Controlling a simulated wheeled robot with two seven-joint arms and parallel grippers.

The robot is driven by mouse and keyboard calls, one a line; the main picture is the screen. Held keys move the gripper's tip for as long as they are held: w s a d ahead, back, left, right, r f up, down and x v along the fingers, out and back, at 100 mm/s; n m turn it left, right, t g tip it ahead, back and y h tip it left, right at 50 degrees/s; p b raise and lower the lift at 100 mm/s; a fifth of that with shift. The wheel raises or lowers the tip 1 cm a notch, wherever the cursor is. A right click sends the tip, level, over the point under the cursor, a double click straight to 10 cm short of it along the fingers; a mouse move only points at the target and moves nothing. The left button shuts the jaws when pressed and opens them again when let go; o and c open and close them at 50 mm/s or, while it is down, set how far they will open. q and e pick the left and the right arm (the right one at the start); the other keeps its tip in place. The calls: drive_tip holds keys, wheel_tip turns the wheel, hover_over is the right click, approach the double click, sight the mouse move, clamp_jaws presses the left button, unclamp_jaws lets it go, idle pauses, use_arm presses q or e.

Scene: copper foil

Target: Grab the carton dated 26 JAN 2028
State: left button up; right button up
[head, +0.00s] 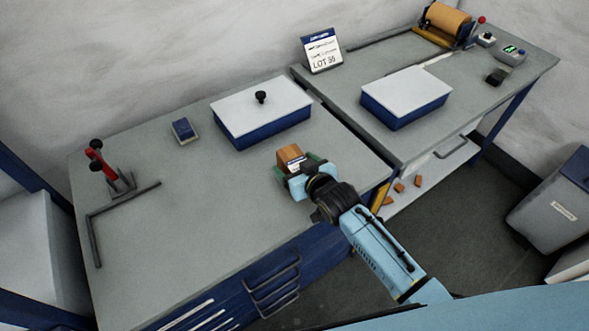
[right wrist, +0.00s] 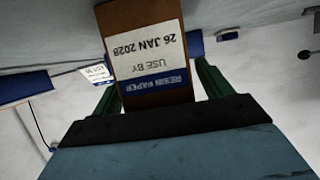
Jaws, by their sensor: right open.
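An orange-brown carton (head: 290,157) stands on the left workbench, with its label facing my right gripper. In the right wrist view the carton (right wrist: 145,20) has a white label (right wrist: 145,48) with a blue band, reading upside down "USE BY 26 JAN 2028". My right gripper (head: 297,163) is at the carton, its green fingers open on either side of it. In the right wrist view the fingers (right wrist: 158,90) flank the carton's lower label area with gaps visible. My left gripper is not in view.
A white-lidded blue box (head: 262,105) with a black knob stands behind the carton. A small blue box (head: 184,130) and a red-handled clamp (head: 97,155) are to the left. A second blue box (head: 406,97) and a LOT sign (head: 321,51) stand to the right.

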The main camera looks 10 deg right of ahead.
drive_tip(key=shift+w+a+f, duration=0.1)
drive_tip(key=shift+w+f, duration=0.1)
drive_tip(key=shift+w, duration=0.25)
drive_tip(key=shift+r, duration=0.1)
drive_tip(key=c, duration=1.3)
